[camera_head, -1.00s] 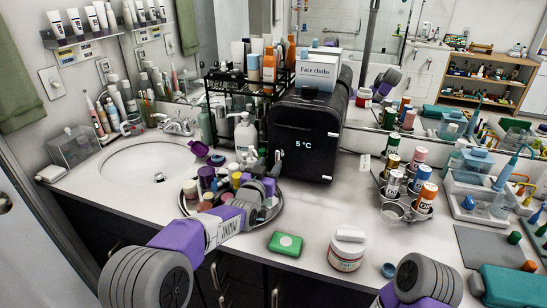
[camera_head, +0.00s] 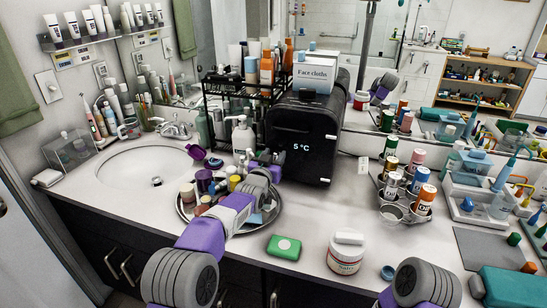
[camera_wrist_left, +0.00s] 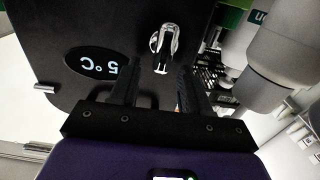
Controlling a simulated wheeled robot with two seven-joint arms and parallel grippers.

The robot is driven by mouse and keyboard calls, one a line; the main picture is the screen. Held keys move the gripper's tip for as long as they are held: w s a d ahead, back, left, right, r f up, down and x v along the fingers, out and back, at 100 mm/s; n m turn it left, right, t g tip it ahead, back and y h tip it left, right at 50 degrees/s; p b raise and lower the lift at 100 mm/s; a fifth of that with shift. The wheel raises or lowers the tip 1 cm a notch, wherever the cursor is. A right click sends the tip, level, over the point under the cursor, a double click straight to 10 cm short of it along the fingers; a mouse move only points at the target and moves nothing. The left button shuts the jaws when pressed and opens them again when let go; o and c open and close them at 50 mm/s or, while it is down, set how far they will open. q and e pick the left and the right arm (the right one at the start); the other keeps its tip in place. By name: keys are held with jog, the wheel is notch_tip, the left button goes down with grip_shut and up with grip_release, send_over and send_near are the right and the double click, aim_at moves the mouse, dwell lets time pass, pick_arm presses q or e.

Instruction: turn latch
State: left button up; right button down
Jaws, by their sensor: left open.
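The black mini fridge (camera_head: 303,140) with a "5 °C" display stands on the counter in the head view. Its silver latch (camera_wrist_left: 163,45) shows clearly in the left wrist view, where the fridge face (camera_wrist_left: 75,25) appears upside down. My left gripper (camera_head: 270,163) is close to the left part of the fridge front, and the latch is hard to make out there. In the wrist view its open fingers (camera_wrist_left: 156,78) point at the latch, whose lower end lies between the fingertips. I cannot tell whether they touch it. My right gripper is outside the view.
A round tray (camera_head: 240,224) with several small bottles lies under my left forearm. A soap pump bottle (camera_head: 243,140) stands left of the fridge. A green soap box (camera_head: 284,247) and a white jar (camera_head: 345,251) stand in front. A bottle rack (camera_head: 407,205) is at right.

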pick_arm(q)
jog(key=shift+c, duration=0.5)
grip_shut()
jog(key=shift+w+a+n, duration=0.1)
jog(key=shift+a+n, duration=0.15)
jog(key=shift+n, duration=0.85)
jog(key=shift+w+a+n, duration=0.1)
jog(key=shift+a+n, duration=0.1)
jog(key=shift+n, duration=0.9)
jog(key=shift+o, duration=0.5)
grip_release()
jog(key=shift+f, duration=0.1)
